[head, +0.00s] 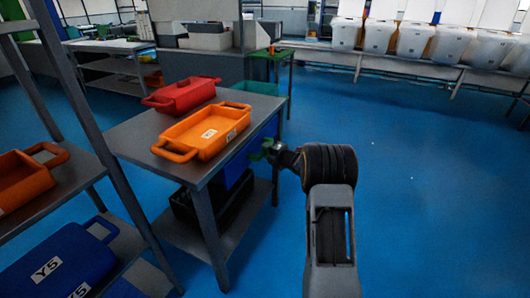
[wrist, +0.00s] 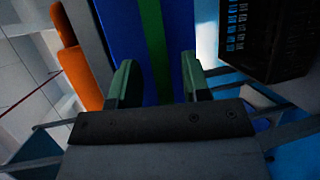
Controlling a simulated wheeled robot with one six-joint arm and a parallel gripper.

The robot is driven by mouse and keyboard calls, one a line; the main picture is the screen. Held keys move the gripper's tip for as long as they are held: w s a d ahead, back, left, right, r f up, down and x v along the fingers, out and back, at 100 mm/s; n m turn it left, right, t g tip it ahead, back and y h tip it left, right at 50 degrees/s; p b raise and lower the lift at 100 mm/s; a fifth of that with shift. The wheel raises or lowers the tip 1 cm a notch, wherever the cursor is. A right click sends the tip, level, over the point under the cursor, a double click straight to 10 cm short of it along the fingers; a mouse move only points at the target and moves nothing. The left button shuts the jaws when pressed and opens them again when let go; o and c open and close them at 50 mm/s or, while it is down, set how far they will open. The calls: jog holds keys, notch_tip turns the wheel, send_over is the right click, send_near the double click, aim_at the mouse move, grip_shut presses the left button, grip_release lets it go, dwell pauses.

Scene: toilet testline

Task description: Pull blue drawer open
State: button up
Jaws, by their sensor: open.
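The blue drawer (head: 239,168) sits under the top of a grey table, and its front faces my arm. In the wrist view the blue drawer front (wrist: 122,32) fills the upper middle, with a vertical green strip (wrist: 153,45) on it. My gripper (head: 262,151) is at the table's right side, close to the drawer front. In the wrist view my gripper (wrist: 160,80) is open, its two green fingers on either side of the green strip. I cannot tell whether the fingertips touch the drawer. Most of the drawer is hidden by the tabletop and my gripper.
An orange tray (head: 205,134) and a red tray (head: 182,95) lie on the table (head: 140,132). A black crate (head: 232,208) stands on its lower shelf. A rack with bins (head: 62,262) is at the left. The blue floor (head: 430,200) to the right is clear.

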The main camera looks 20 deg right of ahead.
jog(key=shift+x, duration=0.95)
grip_shut()
